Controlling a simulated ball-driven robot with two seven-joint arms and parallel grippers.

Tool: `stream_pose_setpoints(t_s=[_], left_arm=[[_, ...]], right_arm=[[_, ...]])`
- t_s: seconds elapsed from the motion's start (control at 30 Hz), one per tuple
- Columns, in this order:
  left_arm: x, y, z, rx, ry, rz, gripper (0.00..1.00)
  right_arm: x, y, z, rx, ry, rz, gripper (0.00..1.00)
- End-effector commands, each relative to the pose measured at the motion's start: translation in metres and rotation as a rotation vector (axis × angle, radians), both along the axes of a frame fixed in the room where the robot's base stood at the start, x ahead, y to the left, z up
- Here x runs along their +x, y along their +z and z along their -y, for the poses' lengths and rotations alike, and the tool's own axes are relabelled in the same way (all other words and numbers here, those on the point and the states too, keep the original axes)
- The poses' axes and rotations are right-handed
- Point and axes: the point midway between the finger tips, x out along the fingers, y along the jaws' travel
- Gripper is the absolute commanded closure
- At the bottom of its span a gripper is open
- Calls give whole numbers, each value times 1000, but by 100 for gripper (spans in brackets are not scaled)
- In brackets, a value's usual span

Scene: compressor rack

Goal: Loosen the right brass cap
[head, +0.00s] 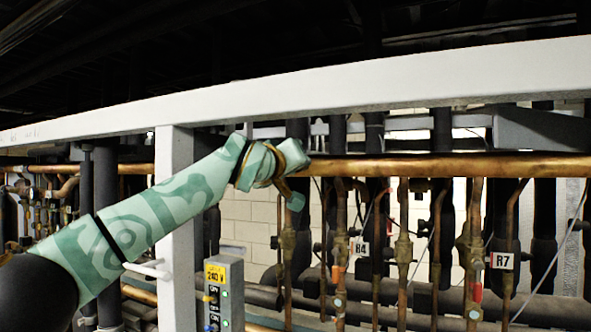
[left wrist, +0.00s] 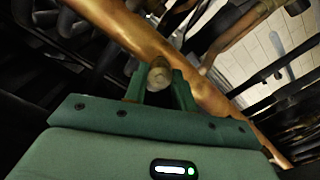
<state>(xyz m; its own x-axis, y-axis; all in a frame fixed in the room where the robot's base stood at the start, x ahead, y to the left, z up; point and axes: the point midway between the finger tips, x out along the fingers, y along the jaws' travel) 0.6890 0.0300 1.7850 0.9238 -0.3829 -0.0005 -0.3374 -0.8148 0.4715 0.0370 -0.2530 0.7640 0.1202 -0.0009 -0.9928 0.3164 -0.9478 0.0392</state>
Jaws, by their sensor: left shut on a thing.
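A round brass cap (left wrist: 160,74) shows in the left wrist view, in front of the thick copper pipe (left wrist: 140,38). My left gripper (left wrist: 158,82) has its two green fingers on either side of the cap and is shut on it. I cannot tell from these frames whether this is the right or the left cap. My right gripper is in neither view.
A white beam (head: 400,78) runs above the pipe, and a white post (head: 175,230) stands behind my left arm. A grey switch box (head: 223,293) is below. Several thin vertical pipes with valves and tags R4 (head: 359,247) and R7 (head: 502,261) crowd the right.

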Motion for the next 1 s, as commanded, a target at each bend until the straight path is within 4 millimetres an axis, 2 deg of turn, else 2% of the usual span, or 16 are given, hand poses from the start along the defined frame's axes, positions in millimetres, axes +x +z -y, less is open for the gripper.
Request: stream_pose_setpoints(t_s=[0.53,0.57,0.6,0.63,0.9,1.0], left_arm=[[0,2,-1,-29,1,-9,97],[0,1,-1,-29,1,-9,68],[0,1,-1,-29,1,-9,57],[0,1,-1,-29,1,-9,52],[0,1,0,-28,0,-11,52],[-6,-1,-2,-28,-1,-9,52]], right_arm=[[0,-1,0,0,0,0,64],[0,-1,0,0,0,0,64],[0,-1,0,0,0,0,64],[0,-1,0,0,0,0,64],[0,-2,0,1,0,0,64],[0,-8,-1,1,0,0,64]])
